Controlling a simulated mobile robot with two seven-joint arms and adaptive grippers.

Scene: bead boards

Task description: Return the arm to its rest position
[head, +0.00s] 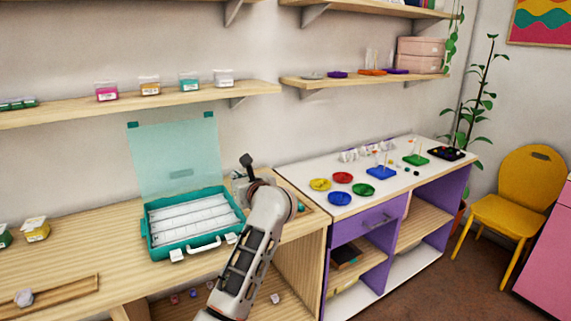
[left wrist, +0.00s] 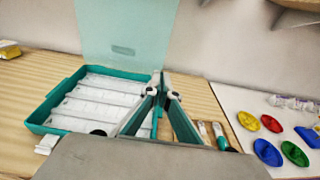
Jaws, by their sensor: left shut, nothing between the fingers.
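My left gripper (head: 246,161) is shut and empty, raised above the wooden table just right of the open teal case (head: 147,247). In the left wrist view its dark fingers (left wrist: 161,76) come together at the tips, with nothing between them, in front of the case's right side. My right gripper does not show.
The teal case has white rows inside and a clear upright lid (head: 170,160). The white-topped table (head: 300,174) at right holds coloured dishes, including a red one (head: 343,177), and peg boards. Shelves (head: 60,112) line the wall. A yellow chair (head: 532,175) stands far right.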

